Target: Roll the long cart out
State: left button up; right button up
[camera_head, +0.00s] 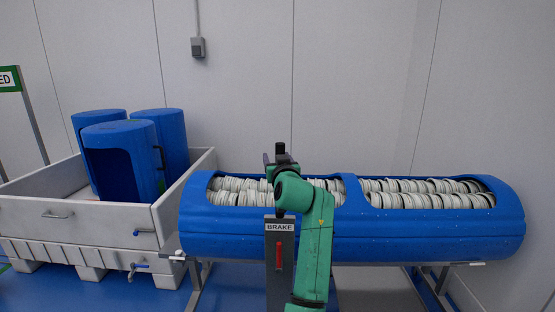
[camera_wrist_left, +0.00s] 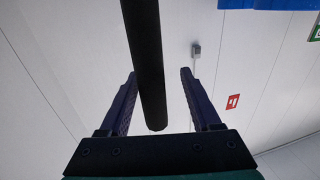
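The long cart (camera_head: 400,230) is a blue, rounded tub lying lengthwise on a metal frame, with two top openings full of white stacked rings. At its near side stands a grey post labelled BRAKE (camera_head: 280,227) with a red lever (camera_head: 279,256). My left gripper (camera_head: 281,160) is over the cart's left half, largely hidden behind my green arm. In the left wrist view its two fingers (camera_wrist_left: 157,100) are spread apart. A black bar (camera_wrist_left: 147,60) runs between them, with gaps on both sides. My right gripper is out of view.
A grey crate (camera_head: 90,218) on the left holds several upright blue tubs (camera_head: 123,150) and stands close to the cart's left end. A white wall (camera_head: 350,80) with a grey box (camera_head: 198,47) is behind. Blue floor shows at lower left.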

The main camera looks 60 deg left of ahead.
pick_arm(q)
jog(key=b+v, duration=0.1)
jog(key=v, duration=1.3)
jog(key=shift+d+b, duration=0.2)
jog(key=shift+b, duration=0.15)
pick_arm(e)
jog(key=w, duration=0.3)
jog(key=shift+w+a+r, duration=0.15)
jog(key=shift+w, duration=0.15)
pick_arm(q)
jog(key=shift+s+f, duration=0.15)
